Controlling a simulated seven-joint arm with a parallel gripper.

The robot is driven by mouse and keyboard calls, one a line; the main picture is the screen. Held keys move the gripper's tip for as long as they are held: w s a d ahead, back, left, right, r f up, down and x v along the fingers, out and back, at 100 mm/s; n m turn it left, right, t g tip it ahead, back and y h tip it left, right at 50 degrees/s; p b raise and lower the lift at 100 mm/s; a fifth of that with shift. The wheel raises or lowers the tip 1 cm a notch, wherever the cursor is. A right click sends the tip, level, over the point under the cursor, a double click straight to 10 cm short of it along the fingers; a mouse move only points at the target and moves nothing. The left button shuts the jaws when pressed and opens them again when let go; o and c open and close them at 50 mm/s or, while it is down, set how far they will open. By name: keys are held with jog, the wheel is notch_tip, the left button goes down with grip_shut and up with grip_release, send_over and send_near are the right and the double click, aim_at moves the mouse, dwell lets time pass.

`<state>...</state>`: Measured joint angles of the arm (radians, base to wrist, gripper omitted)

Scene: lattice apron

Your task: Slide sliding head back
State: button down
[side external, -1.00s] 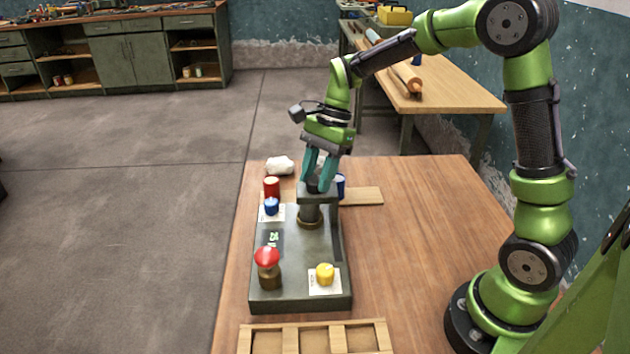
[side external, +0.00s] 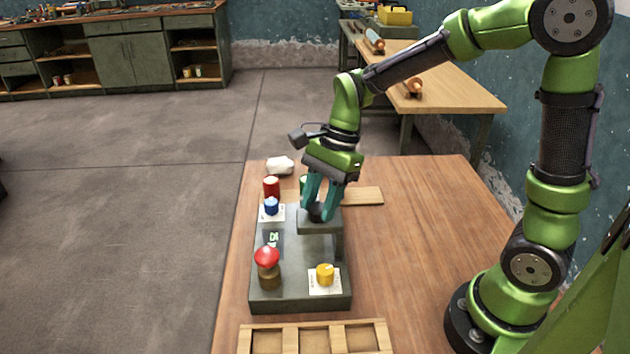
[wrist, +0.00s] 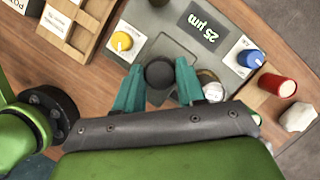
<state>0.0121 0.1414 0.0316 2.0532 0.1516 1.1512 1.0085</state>
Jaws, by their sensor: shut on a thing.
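The sliding head (side external: 320,228) is a dark grey block on the grey machine base (side external: 290,292), on the base's right side. My gripper (side external: 318,212) comes down from above with its teal fingers shut on the black knob of the head. In the wrist view the round black knob (wrist: 160,74) sits between the two teal fingers. The display (wrist: 203,27) reads 25 µm. A red mushroom button (side external: 267,257), a yellow knob (side external: 325,274) and a blue knob (side external: 271,206) are on the base. The fingers hide part of the head's top.
A red cylinder (side external: 271,187), a white lump (side external: 280,165) and a partly hidden green item (side external: 304,184) stand behind the base. A wooden compartment tray (side external: 315,323) lies in front. The table's right side (side external: 410,225) is clear.

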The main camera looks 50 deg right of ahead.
jog(key=c, duration=0.7)
grip_release()
jog(key=shift+s+a, duration=0.2)
jog(key=shift+a, duration=0.05)
jog(key=shift+o, duration=0.2)
jog(key=shift+d, duration=0.1)
jog(key=shift+w+d+r, duration=0.1)
jog(key=shift+d+r, duration=0.1)
jog(key=shift+r, duration=0.35)
jog(key=v, duration=1.5)
jog(key=shift+d+r, duration=0.2)
jog(key=shift+r, duration=0.15)
jog(key=shift+w, duration=0.15)
jog(key=s+f+n+t+h, duration=0.1)
jog(key=s+f+n+t, duration=0.2)
jog(key=s+n, duration=0.2)
jog(key=s+a+f+n+t+h, duration=0.1)
jog(key=s+n+t, duration=0.3)
jog(key=n, duration=0.5)
jog(key=shift+s+a+f, duration=0.15)
jog(key=shift+s+f, duration=0.5)
jog(key=shift+f, duration=0.2)
